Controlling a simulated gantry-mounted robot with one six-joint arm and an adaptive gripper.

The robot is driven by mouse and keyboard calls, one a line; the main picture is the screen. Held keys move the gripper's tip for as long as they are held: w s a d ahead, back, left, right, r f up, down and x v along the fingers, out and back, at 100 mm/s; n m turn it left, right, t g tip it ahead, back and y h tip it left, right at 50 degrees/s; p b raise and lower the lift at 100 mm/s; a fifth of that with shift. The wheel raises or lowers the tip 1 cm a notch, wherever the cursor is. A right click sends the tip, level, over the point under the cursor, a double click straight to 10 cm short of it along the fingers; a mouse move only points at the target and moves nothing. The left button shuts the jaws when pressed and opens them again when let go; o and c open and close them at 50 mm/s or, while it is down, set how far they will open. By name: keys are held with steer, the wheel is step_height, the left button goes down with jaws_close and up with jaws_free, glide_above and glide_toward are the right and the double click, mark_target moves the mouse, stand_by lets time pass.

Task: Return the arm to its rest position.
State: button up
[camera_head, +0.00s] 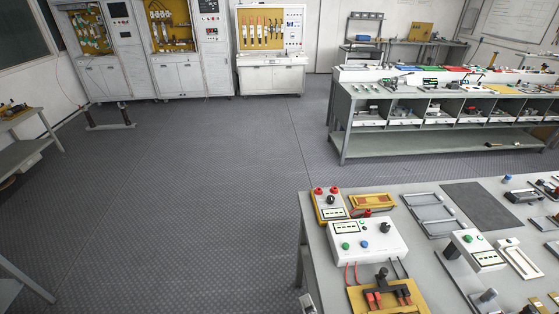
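My gripper does not show in the head view, and I cannot tell what pose my arm is in. A grey workbench (319,233) fills the lower right. A white test box (367,240) with small displays and coloured buttons stands on its left part. Red and black leads run from the box down to a yellow fixture (359,300) with black and red clamps, cut by the bottom edge. A small pale part (308,303) shows at the bottom edge beside the bench, and I cannot tell what it is.
A smaller box with red knobs (329,204), a yellow case (372,204), grey frames (431,214) and a dark mat (482,206) lie on the bench. A shelved bench (440,150) stands behind. Cabinets (182,72) line the back wall. The floor (190,200) is largely clear.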

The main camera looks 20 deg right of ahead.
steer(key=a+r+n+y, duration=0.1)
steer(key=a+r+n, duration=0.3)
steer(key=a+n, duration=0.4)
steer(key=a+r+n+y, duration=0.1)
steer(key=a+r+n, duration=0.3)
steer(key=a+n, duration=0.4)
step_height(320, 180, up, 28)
steer(key=p, duration=2.7)
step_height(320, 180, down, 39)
steer(key=b, duration=3.9)
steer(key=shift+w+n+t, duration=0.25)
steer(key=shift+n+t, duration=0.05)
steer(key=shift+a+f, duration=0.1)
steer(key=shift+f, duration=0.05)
